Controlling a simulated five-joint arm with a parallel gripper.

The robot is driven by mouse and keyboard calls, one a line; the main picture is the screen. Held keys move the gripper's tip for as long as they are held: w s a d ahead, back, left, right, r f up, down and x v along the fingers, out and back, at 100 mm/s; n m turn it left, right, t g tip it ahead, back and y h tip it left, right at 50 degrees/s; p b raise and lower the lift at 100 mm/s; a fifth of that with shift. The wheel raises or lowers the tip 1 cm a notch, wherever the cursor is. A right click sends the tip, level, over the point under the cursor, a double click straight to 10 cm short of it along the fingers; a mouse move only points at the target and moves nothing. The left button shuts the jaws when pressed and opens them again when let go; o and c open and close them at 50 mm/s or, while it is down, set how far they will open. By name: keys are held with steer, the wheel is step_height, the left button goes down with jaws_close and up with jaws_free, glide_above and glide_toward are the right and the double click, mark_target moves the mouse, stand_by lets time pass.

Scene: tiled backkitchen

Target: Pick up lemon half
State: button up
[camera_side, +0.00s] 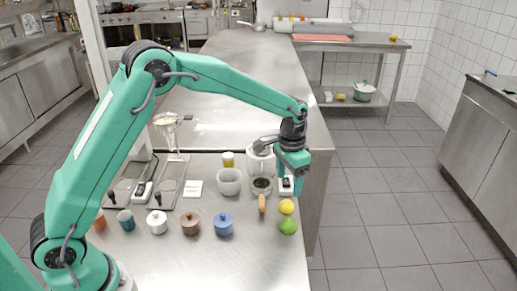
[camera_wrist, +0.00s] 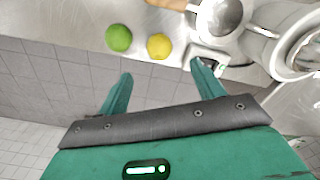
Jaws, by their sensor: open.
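A yellow lemon piece (camera_side: 286,206) sits on the steel counter near its right edge; I cannot tell whether it is a half. It also shows in the wrist view (camera_wrist: 159,46), beyond the fingertips and roughly between them. A green lime (camera_side: 288,227) lies beside it, in front in the side view and to its left in the wrist view (camera_wrist: 119,38). My gripper (camera_side: 290,189) is just behind the lemon in the side view, pointing down. In the wrist view its two fingers (camera_wrist: 161,70) are spread, with nothing between them.
A wooden-handled tool (camera_side: 262,203) lies just left of the lemon. A small white device (camera_side: 286,184) is close to my fingers. A steel pitcher (camera_side: 260,162) and a white cup (camera_side: 229,182) stand behind. Lidded pots, including a blue one (camera_side: 223,223), stand left. The counter edge is close on the right.

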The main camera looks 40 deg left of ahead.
mark_target(289, 201)
steer(key=shift+w+d+f, duration=0.1)
steer(key=shift+w+f, duration=0.05)
steer(key=shift+f, duration=4.1)
steer(key=c, duration=0.9)
steer(key=shift+r, duration=0.2)
steer(key=shift+r, duration=0.55)
steer(key=r, duration=0.3)
steer(key=shift+d+r, duration=0.1)
steer(key=shift+d, duration=0.15)
steer(key=s+d+r, duration=0.4)
steer(key=s+d, duration=0.1)
steer(key=s+d+r, duration=0.2)
steer(key=d, duration=0.1)
steer(key=shift+s+d+r, duration=0.15)
steer(key=shift+s+r, duration=0.05)
steer(key=shift+s, duration=0.1)
